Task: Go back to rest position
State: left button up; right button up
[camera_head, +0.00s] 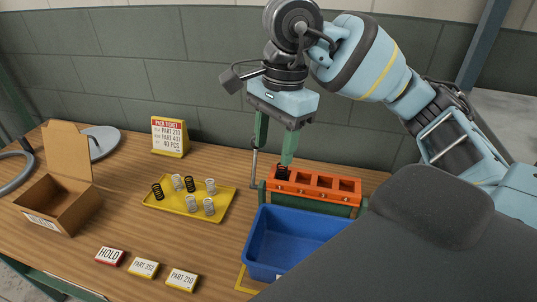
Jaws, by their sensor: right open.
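My right gripper (275,151) hangs from the light-blue right arm, above the left end of the orange block. Its two green fingers are apart and point down. The right finger ends close to the dark spring (282,173) in the leftmost opening of the orange block (327,186); I cannot tell whether they touch. Nothing shows between the fingers. My left gripper is not in view.
A yellow tray (173,205) with several springs lies left of the block. A blue bin (254,247) stands in front. An open cardboard box (50,214), a sign (170,137) and label blocks (143,268) are on the wooden table (135,225).

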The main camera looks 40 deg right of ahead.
jog(key=s+a, duration=0.2)
jog(key=a, duration=0.1)
jog(key=shift+s+a, duration=0.25)
jog(key=shift+s, duration=0.1)
dwell(0.4)
